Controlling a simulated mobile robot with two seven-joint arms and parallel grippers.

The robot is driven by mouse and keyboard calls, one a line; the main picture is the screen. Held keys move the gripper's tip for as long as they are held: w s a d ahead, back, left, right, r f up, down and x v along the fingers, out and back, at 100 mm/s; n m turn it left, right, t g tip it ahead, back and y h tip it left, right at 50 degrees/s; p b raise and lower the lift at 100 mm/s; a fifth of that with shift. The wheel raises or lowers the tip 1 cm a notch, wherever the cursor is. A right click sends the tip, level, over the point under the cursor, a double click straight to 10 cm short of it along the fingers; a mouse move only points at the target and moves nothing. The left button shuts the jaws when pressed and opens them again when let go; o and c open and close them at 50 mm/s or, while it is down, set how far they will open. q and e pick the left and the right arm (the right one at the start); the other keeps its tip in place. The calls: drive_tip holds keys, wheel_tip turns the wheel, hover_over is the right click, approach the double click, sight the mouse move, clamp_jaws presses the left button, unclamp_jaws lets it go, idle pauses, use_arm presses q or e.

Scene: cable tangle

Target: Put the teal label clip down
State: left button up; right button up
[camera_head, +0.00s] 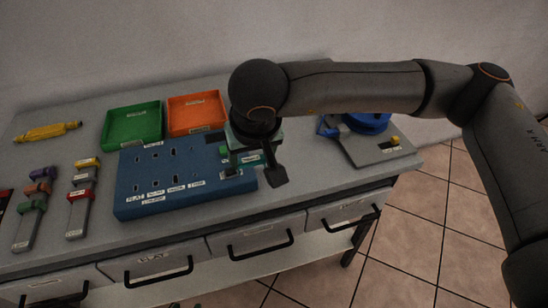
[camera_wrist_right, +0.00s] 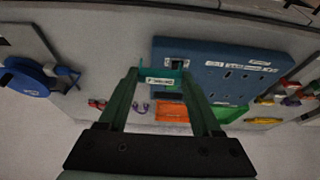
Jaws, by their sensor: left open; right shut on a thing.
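The teal label clip (camera_wrist_right: 160,77) has a white label and sits between the fingertips of my right gripper (camera_wrist_right: 158,74). In the head view the right gripper (camera_head: 254,168) is over the right end of the blue socket panel (camera_head: 150,185), with a sliver of the teal clip showing between its fingers. The gripper is shut on the clip. The clip lies beside a socket at the end of the panel (camera_wrist_right: 225,62); whether it touches the panel or table I cannot tell. My left gripper is not in view.
A green tray (camera_head: 133,108) and an orange tray (camera_head: 197,97) stand behind the panel. A blue reel (camera_head: 367,123) on a grey plate (camera_head: 372,150) is to the right. Several coloured plugs (camera_head: 75,208) and a yellow tool (camera_head: 47,132) lie left. Bare table shows along the front edge.

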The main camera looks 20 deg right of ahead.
drive_tip(key=w+d+f, duration=0.3)
drive_tip(key=d+f, duration=0.1)
drive_tip(key=d, duration=0.1)
drive_tip(key=w+d+f, duration=0.2)
drive_tip(key=f, duration=0.1)
drive_tip(key=shift+w+d+p, duration=0.3)
drive_tip(key=shift+w+d+f, duration=0.15)
drive_tip(key=shift+d+f, duration=0.05)
drive_tip(key=shift+f, duration=0.2)
drive_tip(key=f, duration=0.3)
drive_tip(key=shift+w+d+f, duration=0.15)
drive_tip(key=shift+d, duration=0.15)
drive_tip(key=shift+f, duration=0.2)
drive_tip(key=shift+f, duration=0.1)
drive_tip(key=shift+f+b, duration=0.15)
drive_tip(key=shift+b, duration=0.15)
drive_tip(key=o, duration=1.4)
